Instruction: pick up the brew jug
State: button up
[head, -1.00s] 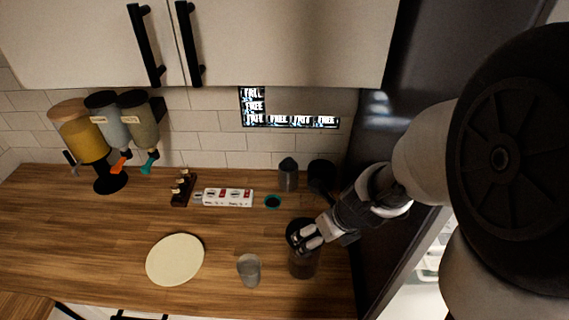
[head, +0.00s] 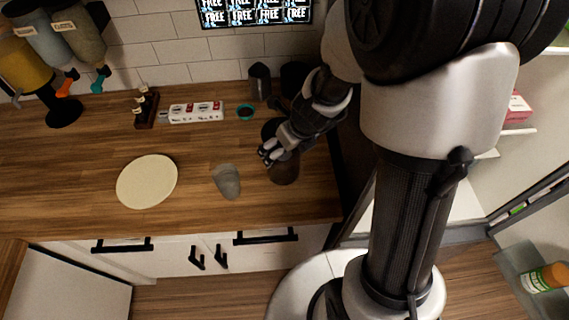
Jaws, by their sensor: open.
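A dark brown see-through vessel, which looks like the brew jug (head: 286,174), stands upright on the wooden counter near its front right. My gripper (head: 267,154) is open at the top of the jug, reaching in from the upper right. Its pale-tipped fingers show over the jug's upper left part and hide some of the rim. I cannot tell whether the fingers touch the jug or are around any part of it. The jug's handle cannot be made out.
A grey cup (head: 227,183) stands just left of the jug, and a cream round board (head: 147,182) lies farther left. A dark cabinet side borders the counter's right.

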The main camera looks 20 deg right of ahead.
jog(key=shift+b+x, duration=0.45)
jog(key=shift+x, duration=0.7)
jog(key=shift+r, duration=0.1)
jog(key=shift+c, duration=0.4)
jog(key=shift+s, duration=0.25)
jog(key=c, duration=1.9)
